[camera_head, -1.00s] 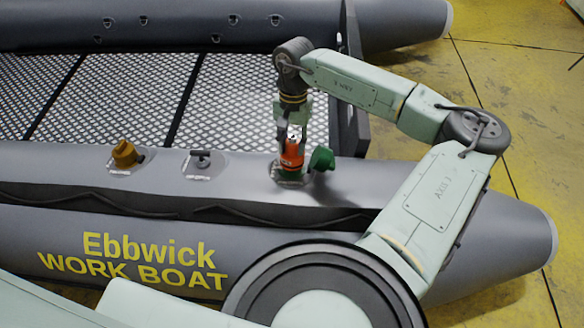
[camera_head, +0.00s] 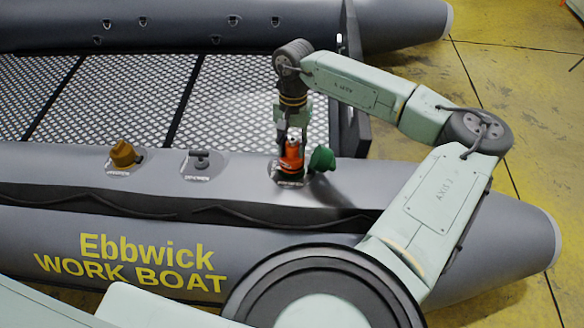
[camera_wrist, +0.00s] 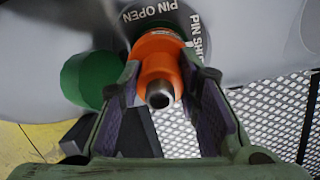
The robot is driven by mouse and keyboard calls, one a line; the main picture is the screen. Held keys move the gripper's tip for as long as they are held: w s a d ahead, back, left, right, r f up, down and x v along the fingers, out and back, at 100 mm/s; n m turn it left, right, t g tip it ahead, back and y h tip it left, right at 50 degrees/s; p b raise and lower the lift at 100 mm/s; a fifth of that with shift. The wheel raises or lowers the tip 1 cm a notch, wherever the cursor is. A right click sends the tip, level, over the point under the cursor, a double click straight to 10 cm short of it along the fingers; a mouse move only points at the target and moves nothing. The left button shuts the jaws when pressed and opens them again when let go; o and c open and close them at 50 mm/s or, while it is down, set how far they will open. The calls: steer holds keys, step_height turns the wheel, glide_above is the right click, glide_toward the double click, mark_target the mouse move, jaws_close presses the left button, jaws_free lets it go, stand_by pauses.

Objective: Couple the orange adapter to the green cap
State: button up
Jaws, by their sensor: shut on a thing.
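The orange adapter (camera_head: 291,160) stands upright over the valve plate at the right of the near boat tube. In the wrist view the adapter (camera_wrist: 158,45) has a bare metal spout pointing toward the camera. My gripper (camera_head: 291,145) is shut on it from above, with one finger on each side in the wrist view (camera_wrist: 162,75). The green cap (camera_head: 321,159) is tipped open just right of the adapter; in the wrist view it is the green disc (camera_wrist: 88,78) at left. The adapter hides the valve mouth, so I cannot tell whether it is seated.
A label reading PIN OPEN (camera_wrist: 150,11) rings the valve. An ochre cap (camera_head: 123,153) and a dark fitting (camera_head: 199,160) sit further left on the grey tube (camera_head: 240,185). A mesh floor (camera_head: 130,95) lies behind the tube. Yellow floor (camera_head: 515,110) is clear at right.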

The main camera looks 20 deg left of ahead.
steer(key=shift+s+f+b, duration=0.15)
steer(key=shift+f+b, duration=0.65)
stand_by(0.6)
steer(key=m, duration=0.4)
steer(key=shift+b, duration=0.4)
steer(key=m, duration=0.2)
steer(key=shift+f+m+b, duration=0.1)
steer(key=shift+m+b, duration=0.2)
steer(key=shift+b, duration=0.05)
steer(key=shift+m, duration=0.7)
steer(key=m, duration=0.4)
steer(key=shift+a+b, duration=0.1)
steer(key=shift+b, duration=0.3)
